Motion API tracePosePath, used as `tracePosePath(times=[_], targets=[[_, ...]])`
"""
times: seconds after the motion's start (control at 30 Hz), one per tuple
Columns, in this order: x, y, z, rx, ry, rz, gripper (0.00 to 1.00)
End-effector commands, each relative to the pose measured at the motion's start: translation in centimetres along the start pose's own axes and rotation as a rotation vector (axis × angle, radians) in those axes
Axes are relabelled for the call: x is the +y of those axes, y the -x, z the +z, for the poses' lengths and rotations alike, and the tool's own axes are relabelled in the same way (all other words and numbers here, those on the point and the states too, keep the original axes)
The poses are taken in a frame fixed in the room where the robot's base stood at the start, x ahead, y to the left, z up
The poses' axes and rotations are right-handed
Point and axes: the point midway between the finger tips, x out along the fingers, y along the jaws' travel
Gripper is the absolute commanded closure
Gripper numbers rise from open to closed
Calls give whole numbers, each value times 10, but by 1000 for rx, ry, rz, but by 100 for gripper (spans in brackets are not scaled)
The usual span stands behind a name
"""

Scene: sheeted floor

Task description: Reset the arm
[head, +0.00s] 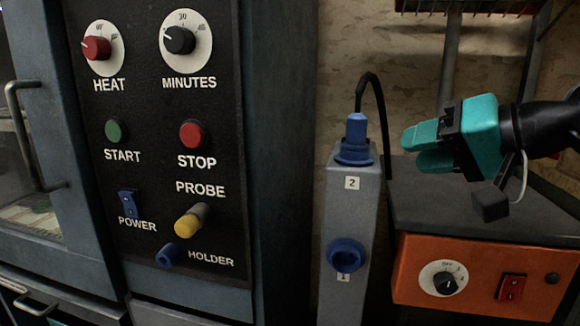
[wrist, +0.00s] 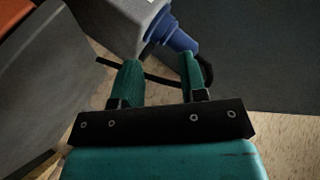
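My gripper (head: 411,149) is teal with a black mount and shows at the right of the head view, its fingers pointing left. In the wrist view the two fingers (wrist: 158,62) stand apart with nothing between them, so it is open and empty. A blue plug (head: 355,138) with a black cable sits upright in the upper socket, marked 2, of a grey post (head: 353,210). The gripper is to the right of the plug and apart from it in the head view. The plug also shows just beyond the fingertips in the wrist view (wrist: 180,40).
A blue socket (head: 345,255) marked 1 is lower on the post. An orange box (head: 480,275) with a knob and red switch is below the gripper. An oven control panel (head: 165,140) with knobs, buttons and a yellow-tipped probe (head: 190,220) is at left.

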Motion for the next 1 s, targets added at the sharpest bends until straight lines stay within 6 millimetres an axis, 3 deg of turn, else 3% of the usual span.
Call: tracePosePath(times=[0.03, 0.2, 0.3, 0.5, 0.87, 1.0], targets=[[-1, -10, 38, -132, 65, 32, 61], [11, -9, 130, -484, 261, 132, 61], [20, 2, 171, -656, 359, 171, 61], [38, 36, 232, -968, 540, 225, 61], [-23, 68, 177, -966, 535, 230, 61], [-56, 86, 148, -964, 535, 230, 61]])
